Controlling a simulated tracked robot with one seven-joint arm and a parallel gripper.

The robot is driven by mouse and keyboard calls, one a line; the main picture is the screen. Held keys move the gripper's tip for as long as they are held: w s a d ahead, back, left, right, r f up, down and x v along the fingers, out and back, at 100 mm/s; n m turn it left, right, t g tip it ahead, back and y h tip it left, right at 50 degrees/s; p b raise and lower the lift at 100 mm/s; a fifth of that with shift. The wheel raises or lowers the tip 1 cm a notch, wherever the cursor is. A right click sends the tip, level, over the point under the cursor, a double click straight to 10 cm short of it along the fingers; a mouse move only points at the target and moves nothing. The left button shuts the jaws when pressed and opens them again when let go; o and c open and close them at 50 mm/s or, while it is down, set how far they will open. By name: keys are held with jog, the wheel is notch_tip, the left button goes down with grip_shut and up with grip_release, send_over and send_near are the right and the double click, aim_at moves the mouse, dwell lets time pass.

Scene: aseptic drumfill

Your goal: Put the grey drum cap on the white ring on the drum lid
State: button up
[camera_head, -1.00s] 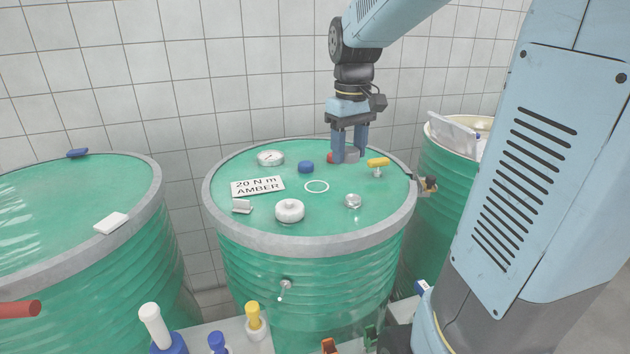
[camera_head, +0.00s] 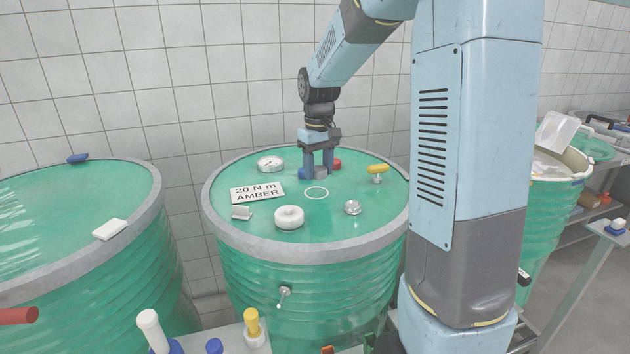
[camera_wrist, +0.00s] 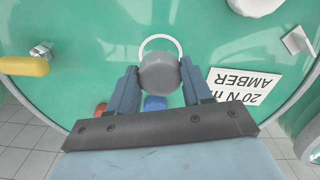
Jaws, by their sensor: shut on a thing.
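The grey drum cap (camera_wrist: 159,73) is between the two blue fingers of my gripper (camera_wrist: 158,80), which is shut on it. In the head view the cap (camera_head: 320,172) shows low between the fingertips, just behind the white ring (camera_head: 316,193) on the green drum lid (camera_head: 335,220). In the wrist view the white ring (camera_wrist: 160,38) is partly covered by the cap, with its far arc showing past it. Whether the cap touches the lid cannot be told.
A blue cap (camera_wrist: 155,103) and a red cap (camera_head: 336,164) lie close to my fingers. A yellow-handled valve (camera_head: 377,169), a metal fitting (camera_head: 352,208), a white knob (camera_head: 289,217), a gauge (camera_head: 270,164) and an AMBER label (camera_head: 257,192) surround the ring.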

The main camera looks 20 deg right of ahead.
aim_at(316, 193)
jog(key=shift+w+a+f, duration=0.1)
jog(key=shift+w+f, duration=0.35)
jog(key=shift+f, duration=0.2)
jog(key=shift+w+f, duration=0.1)
jog(key=shift+f, duration=1.45)
jog(key=shift+f, duration=0.6)
jog(key=o, duration=1.3)
jog(key=shift+c, duration=0.2)
